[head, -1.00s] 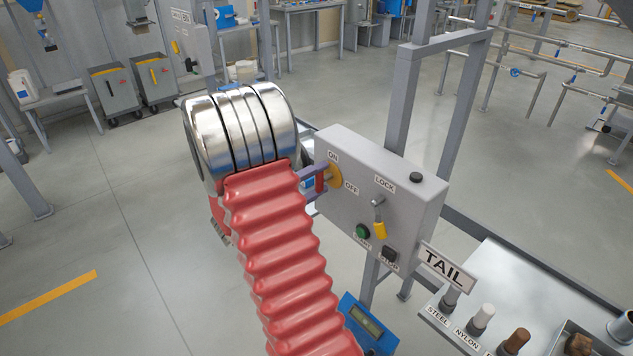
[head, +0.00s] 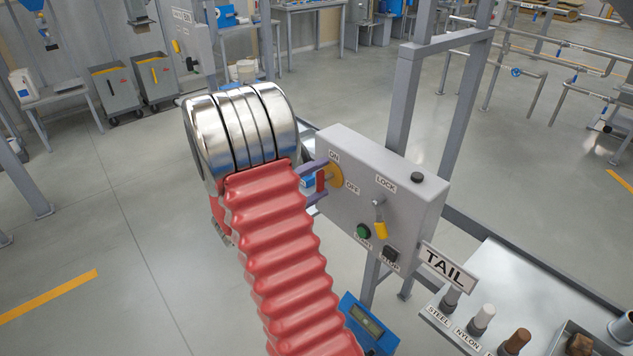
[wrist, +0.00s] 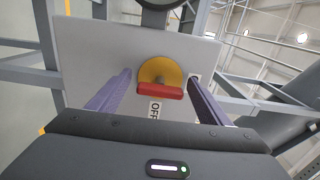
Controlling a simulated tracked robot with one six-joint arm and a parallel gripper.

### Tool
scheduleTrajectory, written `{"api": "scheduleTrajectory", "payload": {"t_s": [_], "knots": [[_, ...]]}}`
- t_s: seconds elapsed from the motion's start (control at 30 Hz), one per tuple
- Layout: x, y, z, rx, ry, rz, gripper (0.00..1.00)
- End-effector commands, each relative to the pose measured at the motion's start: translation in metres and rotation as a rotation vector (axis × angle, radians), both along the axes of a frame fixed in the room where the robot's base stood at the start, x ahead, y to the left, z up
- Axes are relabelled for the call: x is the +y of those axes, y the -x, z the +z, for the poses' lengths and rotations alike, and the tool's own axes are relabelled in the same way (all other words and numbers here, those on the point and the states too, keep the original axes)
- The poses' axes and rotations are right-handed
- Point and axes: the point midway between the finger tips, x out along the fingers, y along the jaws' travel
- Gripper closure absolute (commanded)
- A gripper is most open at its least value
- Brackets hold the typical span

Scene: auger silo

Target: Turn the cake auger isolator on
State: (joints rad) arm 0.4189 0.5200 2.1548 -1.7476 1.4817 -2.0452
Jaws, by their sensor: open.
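The isolator is a yellow disc (head: 336,175) with a red handle (head: 321,181) on a grey box (head: 400,195). ON is printed above the disc and OFF to its right. The red handle stands upright in the head view, roughly in line with ON. In the wrist view the red handle (wrist: 158,91) lies level across the yellow disc (wrist: 160,70), with OFF below it. My gripper (head: 316,184) is open, its purple fingers on either side of the handle. In the wrist view my gripper (wrist: 158,98) shows clear gaps between both fingers and the handle.
The same box carries a LOCK lever with a yellow tag (head: 380,228), a green button (head: 363,231) and a black button (head: 390,253). A TAIL sign (head: 447,266) sticks out at its lower right.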

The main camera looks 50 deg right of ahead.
Motion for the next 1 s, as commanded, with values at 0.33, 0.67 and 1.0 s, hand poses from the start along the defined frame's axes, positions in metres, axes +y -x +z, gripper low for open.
{"api": "scheduleTrajectory", "payload": {"t_s": [0.33,0.67,1.0], "knots": [[0.026,-0.007,0.0,-0.001,0.0,0.004,0.28],[0.073,-0.018,0.0,0.0,0.001,0.004,0.28],[0.119,-0.029,-0.001,0.0,0.0,0.005,0.28]]}}
